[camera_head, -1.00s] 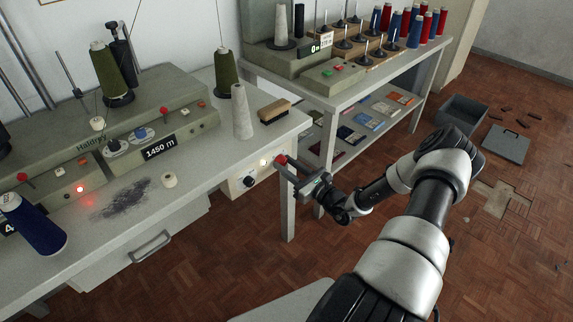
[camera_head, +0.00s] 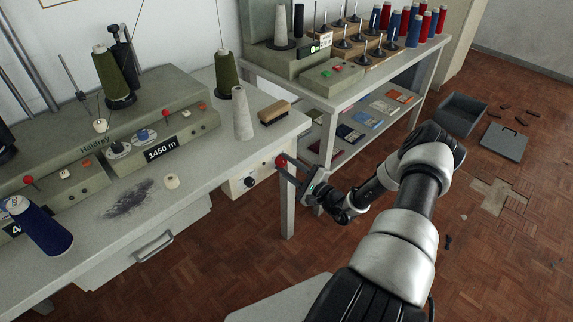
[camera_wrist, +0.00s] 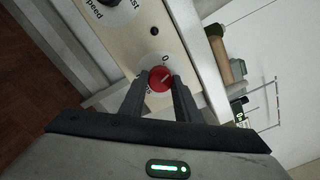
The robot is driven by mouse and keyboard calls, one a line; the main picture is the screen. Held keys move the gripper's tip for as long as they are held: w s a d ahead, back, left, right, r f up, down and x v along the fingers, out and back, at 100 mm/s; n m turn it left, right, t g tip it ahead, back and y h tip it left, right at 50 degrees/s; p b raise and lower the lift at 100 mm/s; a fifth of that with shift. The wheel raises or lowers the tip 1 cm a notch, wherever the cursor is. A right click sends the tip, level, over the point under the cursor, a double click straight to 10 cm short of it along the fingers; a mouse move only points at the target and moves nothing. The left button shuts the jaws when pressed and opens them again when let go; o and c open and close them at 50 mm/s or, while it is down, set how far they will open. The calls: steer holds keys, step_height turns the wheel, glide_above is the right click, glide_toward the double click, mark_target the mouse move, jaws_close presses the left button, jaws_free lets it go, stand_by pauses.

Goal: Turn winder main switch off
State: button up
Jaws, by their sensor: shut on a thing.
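The winder main switch is a red knob (camera_head: 281,161) on the pale panel (camera_head: 240,185) at the right end of the winder bench. In the wrist view the red knob (camera_wrist: 159,79) sits between the fingertips of my gripper (camera_wrist: 160,90), on a round white plate. A "0" shows on the plate just above it; the other marking is partly hidden by a finger. A pale line shows on the knob's face. My gripper (camera_head: 289,167) is shut on the knob in the head view.
A black speed knob (camera_head: 249,181) sits beside the switch. A second table (camera_head: 350,85) with spools stands behind my arm.

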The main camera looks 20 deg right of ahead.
steer(key=n, duration=0.5)
steer(key=shift+n+p, duration=0.3)
stand_by(0.4)
steer(key=o, duration=1)
steer(key=shift+o, duration=0.2)
steer(key=p+v, duration=0.1)
steer(key=v, duration=1.6)
steer(key=shift+s+p, duration=0.2)
steer(key=shift+p, duration=0.1)
steer(key=shift+d+r, duration=0.1)
